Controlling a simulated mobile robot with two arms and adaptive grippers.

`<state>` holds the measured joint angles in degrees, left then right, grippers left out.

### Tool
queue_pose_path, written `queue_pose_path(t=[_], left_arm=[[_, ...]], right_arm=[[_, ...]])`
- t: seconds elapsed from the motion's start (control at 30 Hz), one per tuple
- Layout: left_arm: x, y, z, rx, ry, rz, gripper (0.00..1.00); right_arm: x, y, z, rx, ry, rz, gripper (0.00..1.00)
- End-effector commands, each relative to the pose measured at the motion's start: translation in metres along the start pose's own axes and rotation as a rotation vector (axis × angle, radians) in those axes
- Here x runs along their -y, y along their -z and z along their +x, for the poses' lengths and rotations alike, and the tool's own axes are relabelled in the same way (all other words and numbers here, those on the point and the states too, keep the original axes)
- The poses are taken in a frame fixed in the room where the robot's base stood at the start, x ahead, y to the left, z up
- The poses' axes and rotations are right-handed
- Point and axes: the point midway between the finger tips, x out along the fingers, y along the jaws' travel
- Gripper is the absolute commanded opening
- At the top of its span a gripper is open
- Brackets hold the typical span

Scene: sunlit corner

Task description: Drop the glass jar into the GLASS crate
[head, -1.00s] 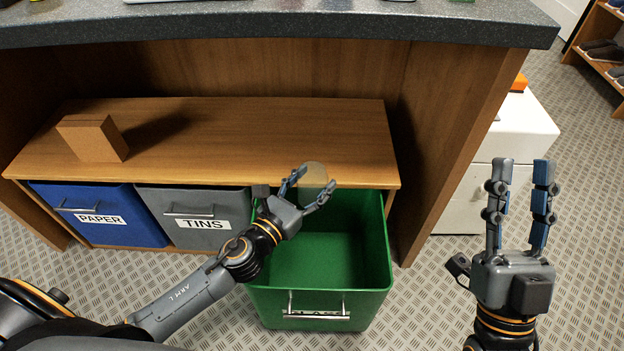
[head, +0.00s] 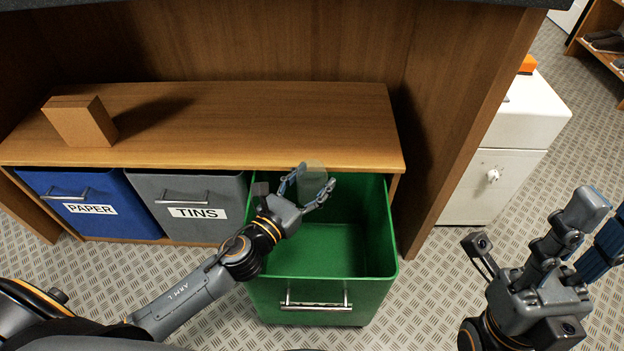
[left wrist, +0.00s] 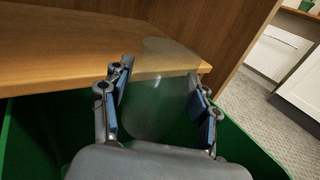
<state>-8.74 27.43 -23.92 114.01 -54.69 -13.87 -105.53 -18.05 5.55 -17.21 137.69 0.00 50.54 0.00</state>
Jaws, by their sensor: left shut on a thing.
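The glass jar (head: 313,179) is pale and see-through, and it also shows in the left wrist view (left wrist: 148,105). My left gripper (head: 316,184) is shut on it, with a finger on each side. The jar is over the back part of the open green crate (head: 322,298), near the wooden bench's front edge. The crate is pulled out from under the bench, and the part of its inside that shows looks empty. I cannot read its label now. My right gripper (head: 606,212) is at the right edge, its fingers apart, with nothing seen between them.
The wooden bench (head: 240,120) overhangs the crate's back. A brown box (head: 80,122) sits on it at the left. A blue PAPER crate (head: 92,208) and a grey TINS crate (head: 193,208) are under it. A white cabinet (head: 500,150) stands to the right.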

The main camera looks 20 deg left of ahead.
Motion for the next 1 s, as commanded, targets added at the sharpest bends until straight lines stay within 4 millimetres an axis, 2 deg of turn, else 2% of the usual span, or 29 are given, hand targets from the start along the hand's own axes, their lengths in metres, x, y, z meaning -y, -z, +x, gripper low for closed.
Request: queue_pose_path(t=[0.27, 0.3, 0.43, 0.8, 1.0], left_arm=[[0.0, 0.0, 0.0, 0.002, 0.0, 0.0, 0.15], [0.0, 0.0, 0.0, 0.002, 0.0, 0.0, 0.62], [0.0, 0.0, 0.0, 0.002, 0.0, 0.0, 0.87], [0.0, 0.002, -0.002, -0.001, 0.0, 0.0, 0.87], [0.0, 0.002, -0.02, -0.003, -0.001, -0.001, 0.87]], right_arm=[[0.0, 0.0, 0.0, -0.001, 0.0, -0.001, 0.35], [0.0, 0.0, 0.0, 0.0, 0.001, -0.001, 0.35], [0.0, 0.0, 0.0, 0.0, 0.001, -0.001, 0.35], [0.0, -0.001, 0.0, 0.001, 0.0, -0.001, 0.35], [0.0, -0.001, 0.0, 0.001, 0.0, -0.001, 0.35]])
